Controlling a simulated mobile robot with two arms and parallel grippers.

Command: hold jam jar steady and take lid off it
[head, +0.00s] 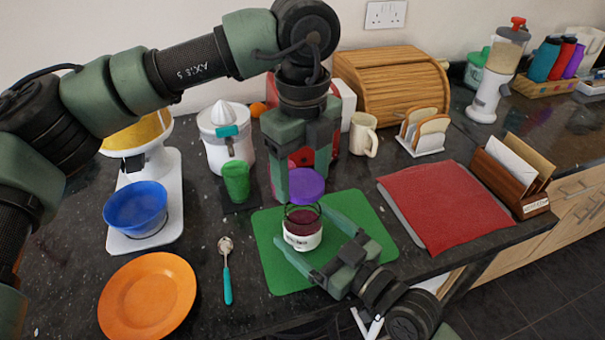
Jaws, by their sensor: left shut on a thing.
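A glass jam jar (302,232) with dark red jam and a white label stands upright on the green mat (274,277). My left gripper (303,178) reaches down from above and is shut on the purple lid (307,187). The lid is over the jar's mouth and appears raised, with the clear rim showing below it. My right gripper (302,226) comes in low from the front right. Its fingers lie spread on either side of the jar and look open; contact with the glass is hard to tell. The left fingers partly hide the lid's far side.
An orange plate (148,296), a teal-handled spoon (226,272) and a green cup (236,182) are left of the mat. A stand mixer with a blue bowl (136,208) is further left.

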